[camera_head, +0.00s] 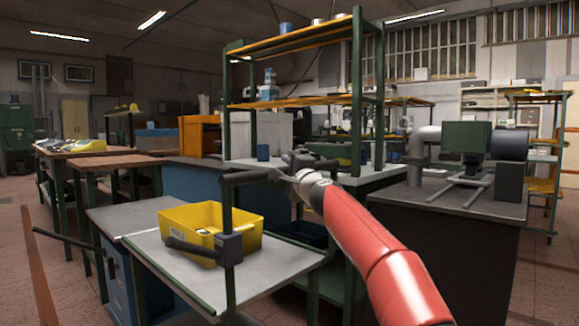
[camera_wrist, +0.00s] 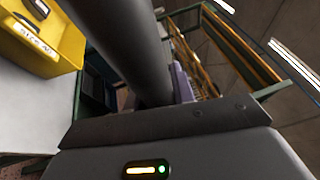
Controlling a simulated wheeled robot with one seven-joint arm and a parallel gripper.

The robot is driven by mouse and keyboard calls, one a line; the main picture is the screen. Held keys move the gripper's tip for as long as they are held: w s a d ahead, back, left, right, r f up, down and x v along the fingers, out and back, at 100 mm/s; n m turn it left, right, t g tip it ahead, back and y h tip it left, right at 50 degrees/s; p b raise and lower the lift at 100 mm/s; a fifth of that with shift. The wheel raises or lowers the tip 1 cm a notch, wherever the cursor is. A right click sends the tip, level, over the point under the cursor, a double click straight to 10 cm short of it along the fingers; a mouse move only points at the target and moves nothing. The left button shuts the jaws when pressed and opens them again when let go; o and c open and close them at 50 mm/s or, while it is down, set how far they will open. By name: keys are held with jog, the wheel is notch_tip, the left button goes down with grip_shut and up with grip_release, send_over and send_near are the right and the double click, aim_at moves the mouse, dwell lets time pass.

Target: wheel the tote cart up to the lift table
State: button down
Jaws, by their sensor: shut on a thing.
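The tote cart (camera_head: 275,262) has a grey top and a green frame. A yellow tote (camera_head: 243,243) stands upright on it. In the wrist view the bar (camera_wrist: 125,45) passes close by the gripper, and the tote (camera_wrist: 40,40) shows at upper left. A low grey-topped unit with blue sides (camera_head: 125,212) stands just left of the cart. It looks like the lift table, but I cannot tell for sure. The cart's wheels are out of view.
A brown-topped bench (camera_head: 115,162) stands behind on the left. A green-framed shelf bench (camera_head: 385,180) is behind the cart. A dark-topped table (camera_head: 450,205) with a machine (camera_head: 466,136) stands at right. Open tiled floor (camera_head: 20,270) shows at far left.

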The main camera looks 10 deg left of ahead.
jog(key=shift+w+a, duration=0.15)
jog(key=shift+a, duration=0.1)
jog(key=c, duration=1.2)
grip_release()
jog(key=shift+a, duration=0.15)
jog(key=shift+o, duration=0.2)
jog(key=shift+s+d+f+b, duration=0.3)
jog(key=shift+s+b, duration=0.15)
jog(key=shift+b, duration=0.3)
jog(key=r+b+v, duration=0.1)
jog(key=b+v, duration=0.4)
jog(key=v, duration=0.1)
jog(key=shift+s+d+f, duration=0.25)
jog(key=shift+d+f, duration=0.1)
jog(key=shift+f, duration=0.05)
